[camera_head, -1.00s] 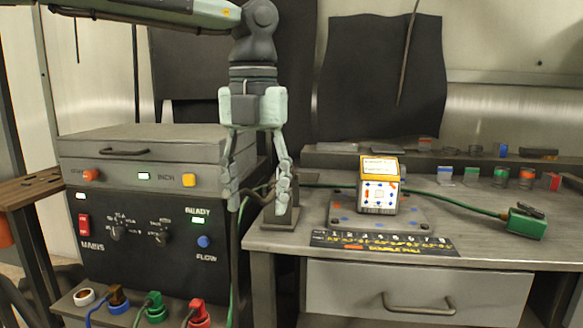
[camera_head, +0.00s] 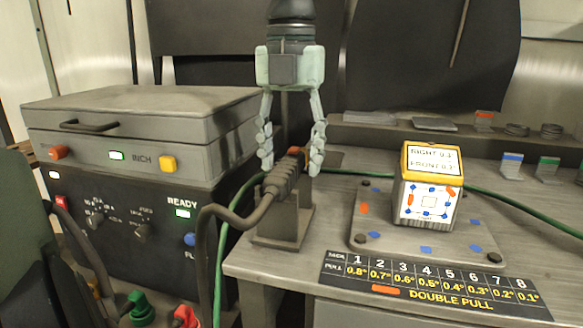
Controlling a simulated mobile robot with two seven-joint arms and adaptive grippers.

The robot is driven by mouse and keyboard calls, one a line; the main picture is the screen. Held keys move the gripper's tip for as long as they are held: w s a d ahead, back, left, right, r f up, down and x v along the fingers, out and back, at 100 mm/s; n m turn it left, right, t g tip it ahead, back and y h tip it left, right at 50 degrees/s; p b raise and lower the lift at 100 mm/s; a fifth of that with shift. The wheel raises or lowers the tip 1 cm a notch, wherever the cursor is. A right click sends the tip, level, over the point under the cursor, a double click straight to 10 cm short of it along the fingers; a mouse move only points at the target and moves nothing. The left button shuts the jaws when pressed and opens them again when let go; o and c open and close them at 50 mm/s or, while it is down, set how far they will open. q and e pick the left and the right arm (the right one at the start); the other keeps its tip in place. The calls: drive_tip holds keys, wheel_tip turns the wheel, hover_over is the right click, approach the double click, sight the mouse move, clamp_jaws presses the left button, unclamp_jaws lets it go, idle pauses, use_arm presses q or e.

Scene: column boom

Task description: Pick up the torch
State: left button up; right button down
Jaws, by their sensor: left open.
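The torch (camera_head: 279,183) is a dark grey ribbed handle with an orange spot near its upper end. It sits tilted at the top of a grey metal stand (camera_head: 286,229) on the bench corner, and its thick grey cable loops down to the left. My left gripper (camera_head: 291,162) hangs downward over the stand. Its pale green fingers are open, and the upper end of the torch shows between the two fingertips. I cannot tell whether either finger touches it. My right gripper is not in view.
A yellow-topped cube (camera_head: 430,187) stands on a grey plate (camera_head: 386,239) to the right. A black number strip (camera_head: 430,284) lies at the bench front. A control box (camera_head: 140,175) stands left of the torch. A green cable (camera_head: 346,171) runs behind the stand.

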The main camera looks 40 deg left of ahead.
sight(289, 191)
use_arm(q)
wheel_tip(289, 191, down, 6)
drive_tip(key=shift+s+a+f, duration=0.1)
drive_tip(key=shift+s, duration=0.05)
drive_tip(key=shift+c, duration=0.4)
clamp_jaws()
